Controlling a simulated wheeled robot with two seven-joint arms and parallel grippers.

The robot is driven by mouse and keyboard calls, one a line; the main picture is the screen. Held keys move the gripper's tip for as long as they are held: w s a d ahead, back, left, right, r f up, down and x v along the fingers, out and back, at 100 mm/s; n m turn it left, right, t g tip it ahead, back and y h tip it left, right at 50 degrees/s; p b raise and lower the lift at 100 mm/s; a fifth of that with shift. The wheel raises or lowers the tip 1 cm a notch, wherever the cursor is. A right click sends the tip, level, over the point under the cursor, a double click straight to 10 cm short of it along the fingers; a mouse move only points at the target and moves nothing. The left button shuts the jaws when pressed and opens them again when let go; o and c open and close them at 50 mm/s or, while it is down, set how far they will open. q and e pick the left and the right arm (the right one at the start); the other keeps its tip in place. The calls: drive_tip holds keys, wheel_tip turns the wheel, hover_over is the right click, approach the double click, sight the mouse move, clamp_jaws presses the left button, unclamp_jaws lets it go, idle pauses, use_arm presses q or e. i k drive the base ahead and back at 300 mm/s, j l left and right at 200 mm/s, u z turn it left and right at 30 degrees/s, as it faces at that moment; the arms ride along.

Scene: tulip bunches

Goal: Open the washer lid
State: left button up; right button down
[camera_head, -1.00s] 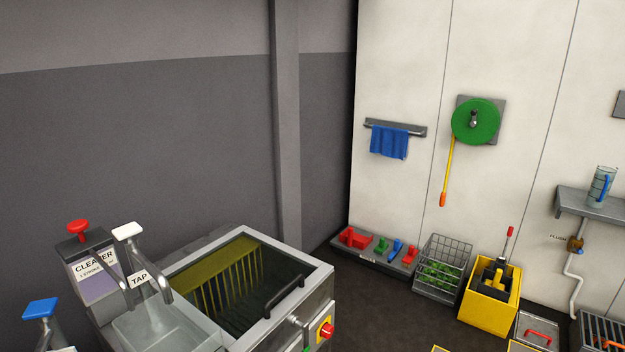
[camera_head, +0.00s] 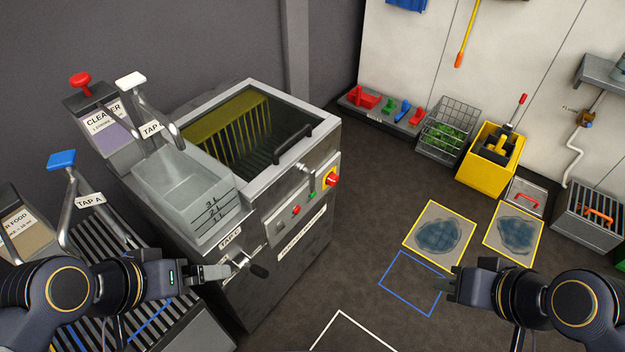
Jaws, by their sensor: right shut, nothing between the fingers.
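The washer (camera_head: 290,240) is a grey metal machine left of centre. Its lid (camera_head: 215,103) has a light metal frame around a dark see-through pane and lies flat, shut on the top. A black bar handle (camera_head: 292,145) sits along the lid's front right side. A yellow slatted basket shows through the pane. My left gripper (camera_head: 222,272) is low in front of the washer, close to a black-knobbed lever; I cannot tell whether its fingers are apart. My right gripper (camera_head: 442,290) is shut and empty above the floor, well right of the washer.
A grey measuring basin (camera_head: 185,185) and tap stand left of the lid. A red-yellow knob (camera_head: 331,179) and a small latch-like lever (camera_head: 303,168) are on the washer's front. A yellow bin (camera_head: 478,173) and wire basket stand by the wall. Floor between is open.

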sight(251, 190)
drive_tip(key=i+l+u, duration=0.55)
drive_tip(key=u, duration=0.15)
drive_tip(key=i+l+u, duration=0.15)
drive_tip(key=l+u, duration=0.25)
drive_tip(key=i+l+u, duration=0.15)
drive_tip(key=l+u, duration=0.55)
drive_tip(key=l, duration=0.2)
drive_tip(key=i, duration=0.05)
